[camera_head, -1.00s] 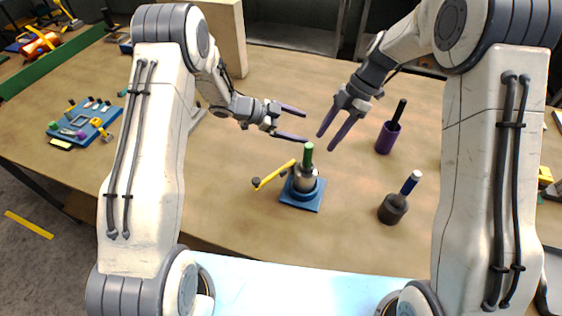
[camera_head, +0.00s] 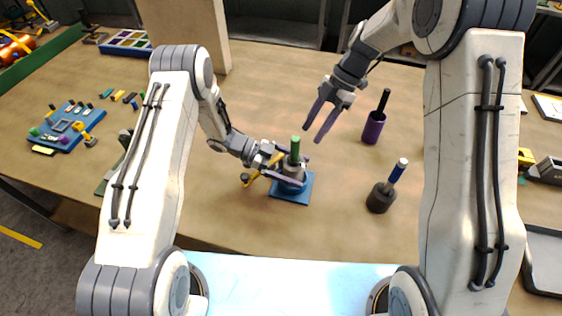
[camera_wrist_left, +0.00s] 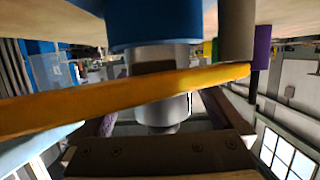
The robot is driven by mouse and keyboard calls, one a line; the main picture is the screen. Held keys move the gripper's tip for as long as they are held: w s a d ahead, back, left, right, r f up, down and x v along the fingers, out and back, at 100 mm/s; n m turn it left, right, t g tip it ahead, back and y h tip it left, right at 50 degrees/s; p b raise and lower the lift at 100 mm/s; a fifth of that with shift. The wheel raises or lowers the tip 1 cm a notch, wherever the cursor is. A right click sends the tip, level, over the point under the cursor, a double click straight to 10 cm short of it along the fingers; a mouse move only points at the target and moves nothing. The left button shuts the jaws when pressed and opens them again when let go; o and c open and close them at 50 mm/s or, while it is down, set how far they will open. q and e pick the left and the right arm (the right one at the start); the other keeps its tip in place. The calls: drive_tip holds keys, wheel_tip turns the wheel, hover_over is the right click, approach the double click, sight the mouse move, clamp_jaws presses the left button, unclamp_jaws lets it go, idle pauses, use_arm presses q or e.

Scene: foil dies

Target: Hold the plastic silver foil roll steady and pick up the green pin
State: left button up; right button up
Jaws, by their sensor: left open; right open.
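The silver roll (camera_head: 294,171) stands on a blue square base (camera_head: 288,196) in the head view, with the green pin (camera_head: 295,150) upright in its top. A yellow bar (camera_head: 252,178) sticks out on its left. My left gripper (camera_head: 303,172) is open, its purple fingers on either side of the roll; contact cannot be told. In the left wrist view the silver roll (camera_wrist_left: 160,112) shows between the fingers, with the yellow bar (camera_wrist_left: 110,102) crossing in front and hiding part of it. My right gripper (camera_head: 311,134) is open and empty, above and right of the green pin.
A purple holder (camera_head: 373,128) with a black pin and a dark holder (camera_head: 380,198) with a blue pin stand to the right. A blue tray (camera_head: 60,143) of small parts lies at the left. The table between the roll and the front edge is clear.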

sight(295, 148)
use_arm(q)
drive_tip(key=shift+x, duration=1.1)
